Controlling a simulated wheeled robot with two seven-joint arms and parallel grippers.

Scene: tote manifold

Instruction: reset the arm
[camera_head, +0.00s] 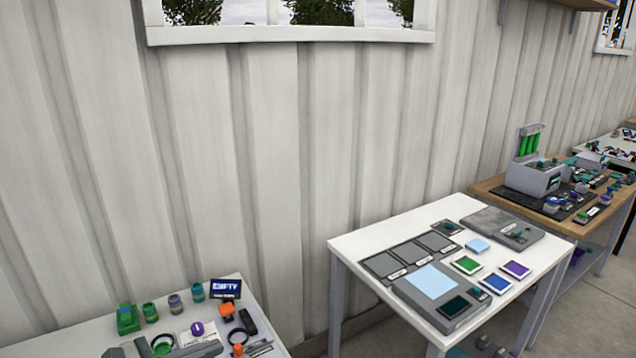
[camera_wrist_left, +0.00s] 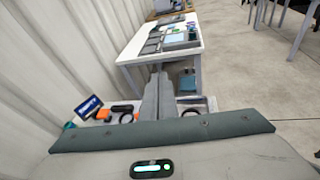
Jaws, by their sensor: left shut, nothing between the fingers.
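My left gripper (camera_head: 200,349) shows at the bottom left of the head view, low over the front of the near white table (camera_head: 90,330). In the left wrist view its two grey fingers (camera_wrist_left: 158,82) lie together, shut with nothing between them, and point toward the middle white table (camera_wrist_left: 130,55). My right gripper is in neither view.
The near table holds several small jars (camera_head: 175,308), a dark sign (camera_head: 226,289), an orange-and-black tool (camera_head: 228,311) and a black ring. The middle table carries grey panels (camera_head: 383,265) and coloured tiles (camera_head: 467,265). A corrugated wall (camera_head: 280,150) stands behind. Open floor lies right.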

